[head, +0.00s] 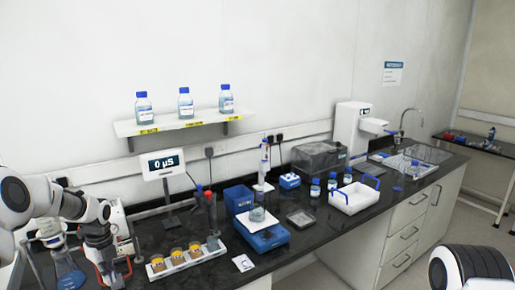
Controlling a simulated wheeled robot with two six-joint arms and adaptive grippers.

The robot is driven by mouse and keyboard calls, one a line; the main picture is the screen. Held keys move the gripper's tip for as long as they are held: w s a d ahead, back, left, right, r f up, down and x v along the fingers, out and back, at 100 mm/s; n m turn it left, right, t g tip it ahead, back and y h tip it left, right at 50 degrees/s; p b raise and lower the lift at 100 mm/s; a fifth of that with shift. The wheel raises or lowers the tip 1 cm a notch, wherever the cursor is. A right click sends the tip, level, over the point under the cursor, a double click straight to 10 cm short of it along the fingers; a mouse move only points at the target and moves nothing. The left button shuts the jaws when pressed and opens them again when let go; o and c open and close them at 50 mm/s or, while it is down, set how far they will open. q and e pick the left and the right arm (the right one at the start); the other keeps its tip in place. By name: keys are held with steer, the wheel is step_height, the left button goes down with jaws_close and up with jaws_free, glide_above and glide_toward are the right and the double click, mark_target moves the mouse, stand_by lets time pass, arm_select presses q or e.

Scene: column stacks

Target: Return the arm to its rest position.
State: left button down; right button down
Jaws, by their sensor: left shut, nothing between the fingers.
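My left arm comes in from the left, and its gripper (112,275) hangs low at the front left of the black bench. The fingers are shut with nothing between them. The gripper is just left of a white rack (160,271) of amber-filled jars and right of a flask of blue liquid (69,273). Only a dark, rounded part of my right arm (475,268) shows at the lower right; its gripper is out of view.
A meter display (163,162), a blue balance (266,237) bearing a vessel (258,214), a white tray (353,199) and small bottles (315,187) stand along the bench (300,246). A wall shelf (170,125) holds three blue-capped bottles. Floor shows at the lower right.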

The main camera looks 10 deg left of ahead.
arm_select(q)
steer(key=s+d+f+g+b, duration=0.1)
steer(key=s+d+f+b, duration=0.15)
steer(key=f, duration=0.35)
steer(key=s+d+f+m+g+b, duration=0.1)
steer(key=s+d+f+b, duration=0.1)
steer(key=s+d+f, duration=0.3)
steer(key=s+d+f+g+b, duration=0.1)
steer(key=s+d+f+b, duration=0.15)
steer(key=f, duration=0.45)
steer(key=s+d+f+n+g+b, duration=0.1)
steer(key=s+d+f+n+b, duration=0.1)
steer(key=s+d+f, duration=0.45)
steer(key=s+d+f+n+g+b, duration=0.1)
steer(key=s+d+f+n+b, duration=0.2)
steer(key=s+f, duration=0.5)
steer(key=s+d+n+t, duration=0.2)
steer(key=s+n, duration=0.2)
steer(key=n, duration=0.5)
steer(key=s+d+f+n+t, duration=0.1)
steer(key=s+d+n+t, duration=0.1)
steer(key=n, duration=0.7)
steer(key=shift+s+d+n+t+b, duration=0.35)
steer(key=shift+s+t+b, duration=0.1)
steer(key=shift+s+t, duration=0.4)
steer(key=shift+s, duration=0.1)
